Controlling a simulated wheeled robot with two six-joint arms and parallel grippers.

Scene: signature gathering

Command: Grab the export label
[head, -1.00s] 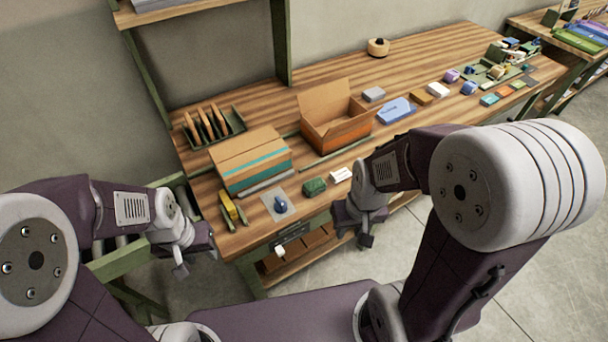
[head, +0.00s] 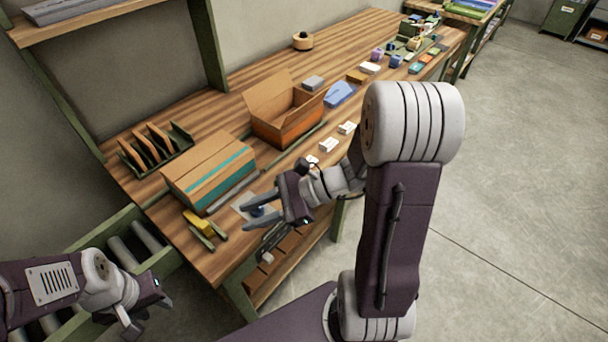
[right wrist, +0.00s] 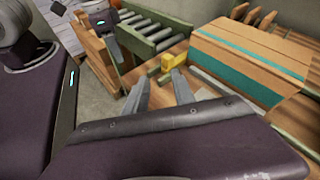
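Two small white cards, which could be labels, lie near the table's front edge in the head view: a nearer card (head: 328,145) and a farther card (head: 347,128). Their print is too small to read, so I cannot tell which is the export label. My left gripper (head: 148,318) hangs open and empty, off the table by the rollers.
A closed box (head: 205,168) with a teal stripe and an open carton (head: 283,122) stand on the table (head: 232,258). A yellow tool (head: 199,221) lies at the front left corner. A blue packet (head: 340,93) lies behind the cards. Open floor (head: 510,190) is at right.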

